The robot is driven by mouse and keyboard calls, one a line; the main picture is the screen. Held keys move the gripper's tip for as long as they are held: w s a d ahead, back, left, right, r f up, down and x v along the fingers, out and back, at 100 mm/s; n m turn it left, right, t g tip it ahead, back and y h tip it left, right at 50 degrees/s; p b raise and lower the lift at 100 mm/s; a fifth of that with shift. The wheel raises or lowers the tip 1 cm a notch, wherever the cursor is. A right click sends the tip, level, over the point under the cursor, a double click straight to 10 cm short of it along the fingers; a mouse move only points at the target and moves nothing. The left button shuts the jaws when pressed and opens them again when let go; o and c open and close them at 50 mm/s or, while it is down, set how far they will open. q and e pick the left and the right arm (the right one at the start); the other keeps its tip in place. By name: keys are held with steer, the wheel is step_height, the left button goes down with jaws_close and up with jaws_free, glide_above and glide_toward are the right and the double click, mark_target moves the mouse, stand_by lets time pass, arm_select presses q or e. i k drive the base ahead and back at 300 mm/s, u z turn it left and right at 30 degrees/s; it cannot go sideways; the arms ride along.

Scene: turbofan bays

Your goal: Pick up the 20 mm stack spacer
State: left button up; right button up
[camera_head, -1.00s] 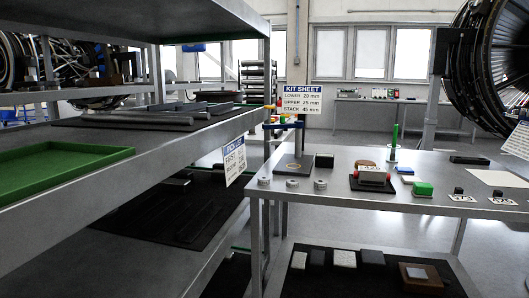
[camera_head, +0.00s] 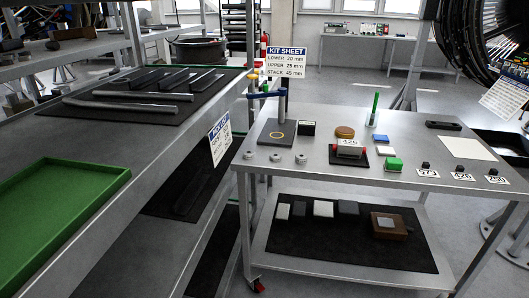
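No thing in view carries a readable mark naming it as the 20 mm stack spacer, so I cannot tell which it is. Three small grey ring-like pieces stand in a row near the left front edge of the metal table (camera_head: 330,180): a left one (camera_head: 249,155), a middle one (camera_head: 275,157) and a right one (camera_head: 301,159). Several small blocks, pale and dark, stand on the lower shelf mat (camera_head: 345,250). The kit sheet (camera_head: 286,62) reads lower 20 mm, upper 25 mm, stack 45 mm. Neither of my grippers is in view.
A shelf rack at the left holds a green tray (camera_head: 60,215) and a dark mat with metal bars (camera_head: 125,107). An engine hangs at upper right.

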mark_target(249, 154)
steer(key=z, duration=0.65)
steer(key=i, duration=1.7)
steer(key=u, duration=0.95)
